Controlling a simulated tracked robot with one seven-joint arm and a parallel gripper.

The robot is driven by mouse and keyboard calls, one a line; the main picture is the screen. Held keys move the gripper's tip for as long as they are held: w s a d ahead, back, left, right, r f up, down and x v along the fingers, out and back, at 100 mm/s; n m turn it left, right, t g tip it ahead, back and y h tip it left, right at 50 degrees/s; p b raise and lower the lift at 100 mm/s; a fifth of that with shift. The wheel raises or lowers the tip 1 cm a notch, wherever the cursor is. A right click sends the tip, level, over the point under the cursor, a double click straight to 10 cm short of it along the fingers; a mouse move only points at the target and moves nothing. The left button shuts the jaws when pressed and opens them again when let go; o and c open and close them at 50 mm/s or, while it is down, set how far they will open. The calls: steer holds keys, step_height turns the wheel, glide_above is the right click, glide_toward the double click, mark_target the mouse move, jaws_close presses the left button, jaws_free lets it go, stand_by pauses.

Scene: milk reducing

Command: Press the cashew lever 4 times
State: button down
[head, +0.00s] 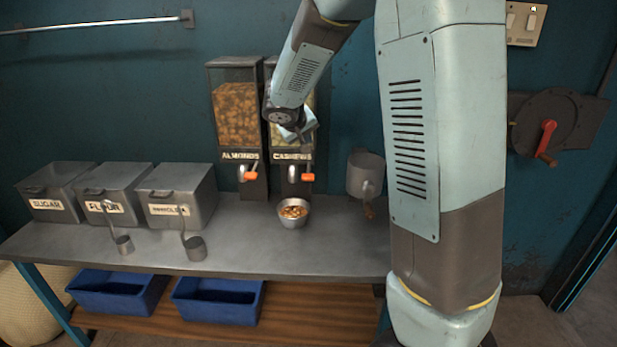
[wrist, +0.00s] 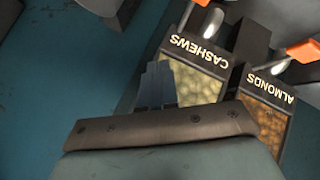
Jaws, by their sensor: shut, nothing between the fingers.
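My gripper (head: 304,133) is in front of the dispenser's clear front, above the label and the lever, and apart from the lever. In the wrist view my gripper's fingers (wrist: 158,84) are shut and empty. A metal bowl (head: 293,222) holding nuts stands below the cashew spout. My arm covers part of the dispenser.
The almond dispenser (head: 237,110) and its orange lever (head: 251,176) are close on the left. A grey metal container (head: 366,173) is on the right. Labelled bins (head: 180,195) and scoops (head: 195,249) stand left on the metal table (head: 240,258). The front middle is clear.

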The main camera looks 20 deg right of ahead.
mark_target(308, 175)
stand_by(0.3)
steer(key=shift+f, duration=4.4)
steer(key=shift+f, duration=1.6)
steer(key=shift+r, duration=0.1)
stand_by(0.5)
steer(key=shift+r, duration=1.6)
